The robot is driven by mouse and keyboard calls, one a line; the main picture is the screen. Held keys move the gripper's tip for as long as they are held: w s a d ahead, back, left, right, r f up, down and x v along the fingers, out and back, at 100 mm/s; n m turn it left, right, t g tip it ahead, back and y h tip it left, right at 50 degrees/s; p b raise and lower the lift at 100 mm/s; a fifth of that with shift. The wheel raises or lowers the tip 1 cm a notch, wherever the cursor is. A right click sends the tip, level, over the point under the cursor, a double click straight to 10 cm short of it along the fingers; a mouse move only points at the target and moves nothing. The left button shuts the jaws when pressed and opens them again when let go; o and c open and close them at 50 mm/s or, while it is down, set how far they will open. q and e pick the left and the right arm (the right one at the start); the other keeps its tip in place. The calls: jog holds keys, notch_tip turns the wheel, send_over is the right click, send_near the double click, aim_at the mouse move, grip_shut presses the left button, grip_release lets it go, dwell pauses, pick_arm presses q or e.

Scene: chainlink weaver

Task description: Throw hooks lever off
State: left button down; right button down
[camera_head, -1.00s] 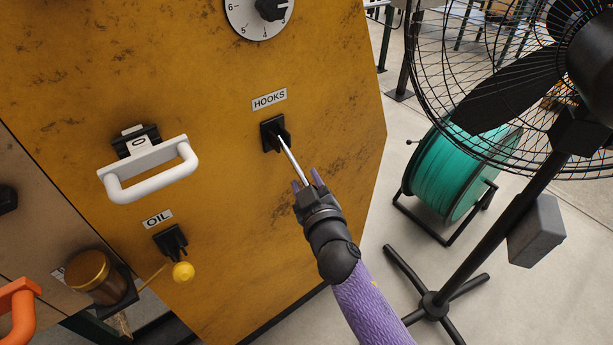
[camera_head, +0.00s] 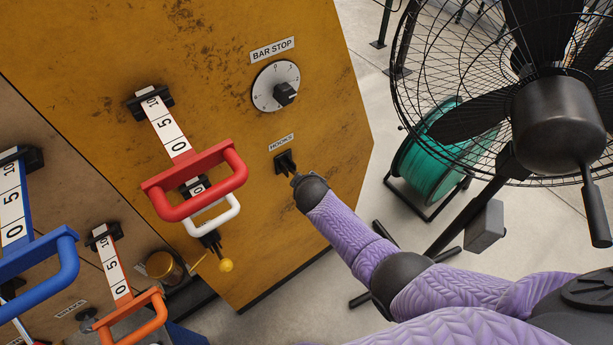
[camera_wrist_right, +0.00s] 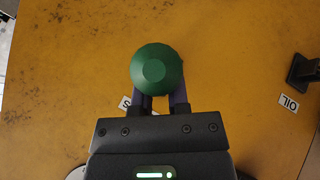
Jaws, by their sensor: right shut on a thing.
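The HOOKS lever's black bracket (camera_head: 285,161) is on the yellow machine panel below its HOOKS label (camera_head: 281,142). In the right wrist view, a green knob (camera_wrist_right: 157,70) sits between the purple fingers of my right gripper (camera_wrist_right: 159,98), which is shut on it. In the head view my right wrist (camera_head: 311,192) is close to the bracket and hides the knob and most of the lever rod. I cannot tell the lever's exact angle. My left gripper is in neither view.
A black fan (camera_head: 558,118) stands close on the right, near my right arm, with a green reel (camera_head: 437,150) behind it. Red (camera_head: 172,207), white (camera_head: 215,222), blue (camera_head: 50,268) and orange (camera_head: 140,318) handles project at the left. The BAR STOP dial (camera_head: 268,88) is above the bracket.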

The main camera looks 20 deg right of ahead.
jog(key=shift+w+d+r+g+h+p, duration=0.25)
jog(key=shift+r+g+h+p, duration=0.1)
jog(key=shift+r+g, duration=0.3)
jog(key=shift+w+a+r+n+g, duration=0.15)
jog(key=shift+r+g, duration=0.1)
jog(key=shift+g, duration=0.25)
jog(key=shift+w+r+n+g, duration=0.1)
jog(key=shift+r+n+g, duration=0.1)
jog(key=shift+g, duration=0.25)
jog(key=shift+h, duration=0.25)
